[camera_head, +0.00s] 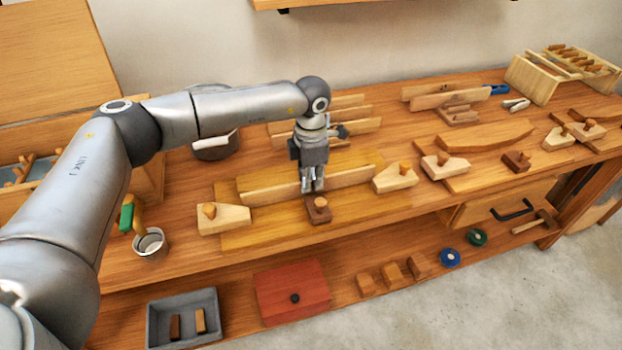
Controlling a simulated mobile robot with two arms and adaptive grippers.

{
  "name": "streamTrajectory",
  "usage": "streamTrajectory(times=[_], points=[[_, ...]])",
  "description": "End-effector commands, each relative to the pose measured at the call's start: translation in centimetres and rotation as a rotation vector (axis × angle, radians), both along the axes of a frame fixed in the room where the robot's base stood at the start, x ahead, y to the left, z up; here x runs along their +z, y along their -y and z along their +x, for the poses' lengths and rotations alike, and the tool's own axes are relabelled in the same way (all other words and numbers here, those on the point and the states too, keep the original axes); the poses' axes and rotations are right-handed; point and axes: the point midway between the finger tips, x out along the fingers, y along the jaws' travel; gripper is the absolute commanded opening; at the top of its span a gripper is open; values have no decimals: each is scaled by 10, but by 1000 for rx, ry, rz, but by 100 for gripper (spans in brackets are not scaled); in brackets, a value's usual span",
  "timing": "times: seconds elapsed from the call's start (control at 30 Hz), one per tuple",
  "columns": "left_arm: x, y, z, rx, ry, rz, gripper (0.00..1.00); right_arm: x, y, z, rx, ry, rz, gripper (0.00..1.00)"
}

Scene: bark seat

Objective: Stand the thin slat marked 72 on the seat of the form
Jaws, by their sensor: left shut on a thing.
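A long thin pale slat (272,192) is on edge over the yellowish board of the form (245,239), between two pale wedge blocks with round knobs, one at the left (224,218) and one at the right (394,177). My left gripper (312,188) reaches down at the slat's middle and is shut on it. The fingers hide that part of the slat. I cannot tell if its lower edge touches the seat. No number is readable. A small dark block with a knob (319,212) sits just in front of the fingers. My right gripper is not in view.
Other slats (358,127) stand behind the form. A second form (488,136) with similar blocks is at the right. A metal cup (150,244) and dark pot (216,149) stand left. A lower shelf holds a red box (293,291) and grey tray (207,340).

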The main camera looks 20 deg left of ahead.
Motion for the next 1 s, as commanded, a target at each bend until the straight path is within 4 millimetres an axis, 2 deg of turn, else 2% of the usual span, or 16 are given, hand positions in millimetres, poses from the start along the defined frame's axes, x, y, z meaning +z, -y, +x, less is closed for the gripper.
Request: streamTrajectory(times=[0.47, 0.5, 0.7, 1.0], points=[[-3, 0, 0, 0, 0, 0, 0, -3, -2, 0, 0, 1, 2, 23], [-3, 0, 0, 0, 0, 0, 10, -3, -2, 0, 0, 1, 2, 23], [-3, 0, 0, 0, 0, 0, 34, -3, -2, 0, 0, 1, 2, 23], [-3, 0, 0, 0, -1, 1, 34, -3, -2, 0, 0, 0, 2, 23]])
